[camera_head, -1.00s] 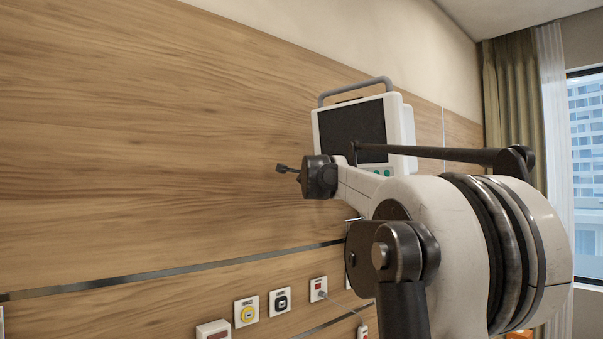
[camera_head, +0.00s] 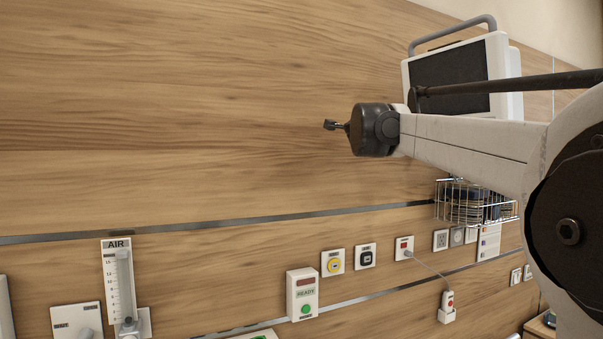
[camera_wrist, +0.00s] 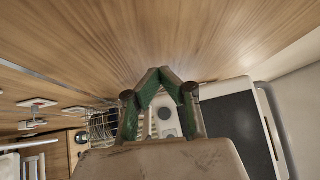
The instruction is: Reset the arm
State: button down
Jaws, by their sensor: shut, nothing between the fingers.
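My gripper (camera_head: 331,125) shows at the end of my arm in the head view, pointing left in front of the wood wall panel. It is small and dark there. In the wrist view my gripper (camera_wrist: 158,72) has its two green-padded fingers meeting at the tips, with nothing between them. The gripper is apart from everything around it as far as I can see. My pale arm reaches in from the right of the head view and hides part of the wall behind it.
A monitor (camera_head: 450,66) with a grey handle stands behind my arm; its dark screen (camera_wrist: 232,128) shows at right in the wrist view. A wire basket (camera_head: 462,207) hangs below. An AIR flowmeter (camera_head: 120,285), a READY box (camera_head: 302,294) and several sockets line the wall. The upper-left panel is bare.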

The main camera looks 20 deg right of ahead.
jog(key=s+a+f+n+y+b, duration=0.25)
jog(key=a+f+n+y, duration=0.2)
jog(key=a+f, duration=0.4)
jog(key=s+a+f+n+y+b, duration=0.2)
jog(key=s+a+f+n+y, duration=0.15)
jog(key=a+f+n, duration=0.4)
jog(key=s+a+f+n+y+b, duration=0.2)
jog(key=s+a+f+n+y, duration=0.2)
jog(key=a+f, duration=0.6)
jog(key=s+a+f+n+g+b, duration=0.1)
jog(key=s+a+f+n+g, duration=0.1)
jog(key=s+f, duration=0.7)
jog(key=s+a+f+n+g+b, duration=0.2)
jog(key=s+f, duration=0.7)
jog(key=f, duration=0.6)
jog(key=s+a+f+n+g+b, duration=0.2)
jog(key=s+a+f+n+g, duration=0.2)
jog(key=s+f, duration=0.5)
notch_tip(320, 180, down, 4)
jog(key=shift+r+n, duration=0.15)
jog(key=shift+n, duration=0.65)
